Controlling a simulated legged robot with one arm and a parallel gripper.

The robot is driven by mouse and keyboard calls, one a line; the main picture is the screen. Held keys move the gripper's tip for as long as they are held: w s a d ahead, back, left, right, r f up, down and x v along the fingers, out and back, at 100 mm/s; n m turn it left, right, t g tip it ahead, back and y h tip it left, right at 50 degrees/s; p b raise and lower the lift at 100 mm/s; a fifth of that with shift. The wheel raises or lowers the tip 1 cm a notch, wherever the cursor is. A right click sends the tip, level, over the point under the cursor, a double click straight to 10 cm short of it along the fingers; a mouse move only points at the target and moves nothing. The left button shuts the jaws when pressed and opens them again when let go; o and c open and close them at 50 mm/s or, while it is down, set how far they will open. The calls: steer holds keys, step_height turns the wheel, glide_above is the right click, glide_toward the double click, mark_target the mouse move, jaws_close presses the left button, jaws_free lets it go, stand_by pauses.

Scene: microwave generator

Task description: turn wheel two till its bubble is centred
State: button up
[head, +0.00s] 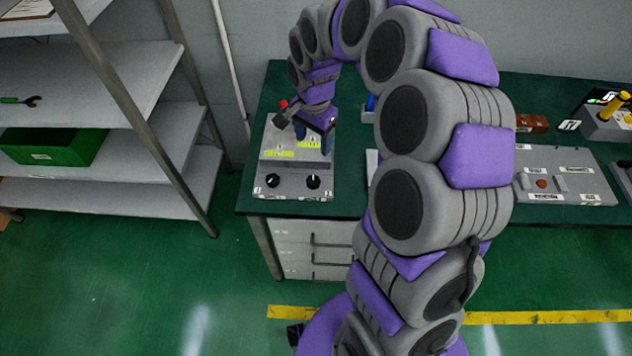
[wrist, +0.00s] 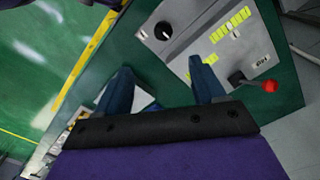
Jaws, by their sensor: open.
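A grey panel box (head: 296,193) stands at the left end of the green bench. It has a left black knob (head: 272,181) and a right black knob (head: 313,182) with a white mark. Two yellow-green level strips (head: 309,142) lie behind them. I cannot read which knob is wheel two, nor see the bubbles. The wrist view shows one black knob (wrist: 163,30) with a white mark and the yellow-green strips (wrist: 228,27). My gripper (head: 318,138) is over the back of the panel, open and empty. Its blue fingers (wrist: 161,84) are apart from the knob.
A red-balled lever (head: 284,104) stands at the panel's back left, close to my gripper; it also shows in the wrist view (wrist: 268,86). A shelf rack (head: 180,145) stands left of the bench. Another grey panel (head: 562,178) lies to the right.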

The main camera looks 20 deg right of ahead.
steer(key=b, duration=0.3)
glide_toward(314, 179)
steer(key=shift+m, duration=0.4)
step_height(314, 179, down, 9)
steer(key=shift+f, duration=0.2)
steer(key=shift+c, duration=0.4)
steer(key=c, duration=1)
